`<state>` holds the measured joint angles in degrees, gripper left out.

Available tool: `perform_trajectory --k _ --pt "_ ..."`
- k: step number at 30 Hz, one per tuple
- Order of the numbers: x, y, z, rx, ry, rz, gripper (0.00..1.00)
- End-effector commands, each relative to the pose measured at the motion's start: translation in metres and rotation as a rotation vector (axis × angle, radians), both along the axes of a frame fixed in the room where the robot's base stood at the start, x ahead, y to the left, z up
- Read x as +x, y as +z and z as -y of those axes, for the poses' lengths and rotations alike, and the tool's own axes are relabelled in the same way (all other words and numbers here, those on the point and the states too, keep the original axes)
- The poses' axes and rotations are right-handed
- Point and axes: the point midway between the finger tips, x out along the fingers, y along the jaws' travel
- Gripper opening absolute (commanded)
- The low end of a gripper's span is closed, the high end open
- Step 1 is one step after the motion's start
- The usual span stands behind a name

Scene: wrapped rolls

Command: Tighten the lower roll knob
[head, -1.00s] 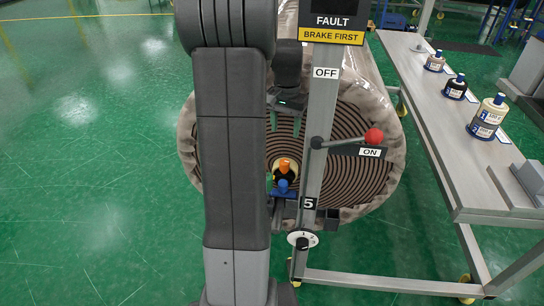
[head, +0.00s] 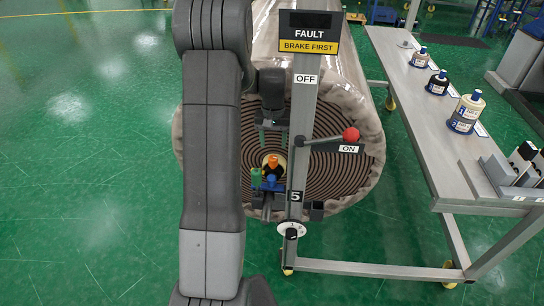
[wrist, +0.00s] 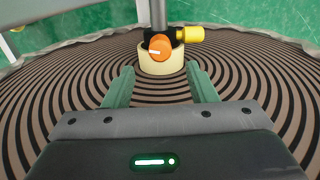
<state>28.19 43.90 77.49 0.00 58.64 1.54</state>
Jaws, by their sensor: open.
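The wrapped roll (head: 330,175) faces me with its dark and tan spiral end. At its middle is a pale core (wrist: 160,62) with an orange knob (head: 273,161). In the wrist view the orange knob (wrist: 159,47) shows a white mark, with a yellow knob (wrist: 190,35) to its right. In the head view blue (head: 271,180) and green (head: 256,177) parts sit below and beside the orange knob. My gripper (head: 272,139) is open and empty above it. In the wrist view its green fingers (wrist: 160,72) are apart, short of the core, touching nothing visible.
A bench (head: 430,130) with several spools stands at right. The green floor at left is clear.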

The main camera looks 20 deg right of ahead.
Motion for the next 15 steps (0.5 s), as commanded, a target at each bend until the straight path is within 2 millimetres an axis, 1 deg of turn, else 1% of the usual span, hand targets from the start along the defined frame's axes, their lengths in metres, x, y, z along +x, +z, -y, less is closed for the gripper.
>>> perform_trajectory --k 1,3,7,12,15 --pt "0.0 -0.011 0.0 0.002 0.0 -0.004 0.52" --pt "-0.001 -0.026 -0.001 0.002 0.0 -0.003 0.52" --pt "-0.001 -0.05 -0.001 0.002 0.0 -0.003 0.52" --pt "0.0 -0.068 0.0 0.0 0.0 -0.001 0.52" --pt "0.0 -0.073 0.0 0.0 -0.001 0.0 0.52"
